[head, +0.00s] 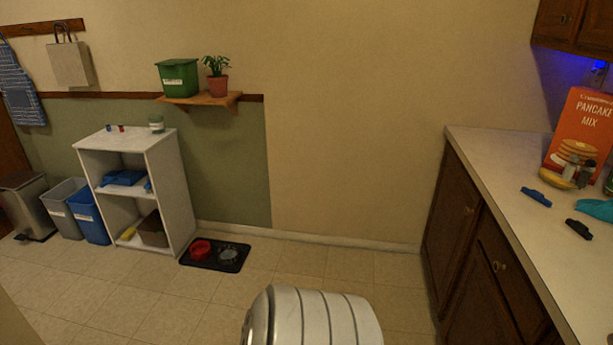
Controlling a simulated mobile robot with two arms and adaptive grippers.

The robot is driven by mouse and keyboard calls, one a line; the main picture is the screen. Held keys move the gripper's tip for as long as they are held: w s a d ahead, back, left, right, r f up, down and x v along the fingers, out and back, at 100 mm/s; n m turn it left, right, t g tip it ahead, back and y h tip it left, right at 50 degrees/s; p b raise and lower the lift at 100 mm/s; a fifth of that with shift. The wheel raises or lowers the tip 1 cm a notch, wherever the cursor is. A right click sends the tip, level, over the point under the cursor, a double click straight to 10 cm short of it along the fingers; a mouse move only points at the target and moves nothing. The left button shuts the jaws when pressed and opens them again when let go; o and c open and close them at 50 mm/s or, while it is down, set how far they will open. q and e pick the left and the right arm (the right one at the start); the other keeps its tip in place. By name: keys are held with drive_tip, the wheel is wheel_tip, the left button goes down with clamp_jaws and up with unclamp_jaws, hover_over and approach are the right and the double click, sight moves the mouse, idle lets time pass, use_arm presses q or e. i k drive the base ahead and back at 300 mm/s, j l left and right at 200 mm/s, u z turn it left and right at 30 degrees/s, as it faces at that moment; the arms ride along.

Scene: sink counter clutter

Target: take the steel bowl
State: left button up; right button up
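A grey, metallic-looking bowl (228,254), which looks like the steel bowl, sits on a dark mat (209,265) on the floor near the wall. A red bowl (201,248) sits beside it on the left of the same mat. The grey bowl is small and dim in the head view, so its contents are hard to tell. Neither of my grippers is in view.
A white shelf unit (182,190) stands just left of the mat, with blue (90,217) and grey bins further left. A cluttered counter (555,245) runs along the right. Tiled floor (300,265) right of the mat is clear.

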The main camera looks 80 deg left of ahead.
sight(228, 254)
drive_tip(key=u, duration=3.4)
drive_tip(key=i+l, duration=0.15)
drive_tip(key=i, duration=0.35)
drive_tip(key=i+l+u, duration=0.1)
drive_tip(key=i, duration=0.4)
drive_tip(key=i+l, duration=0.3)
drive_tip(key=i, duration=0.15)
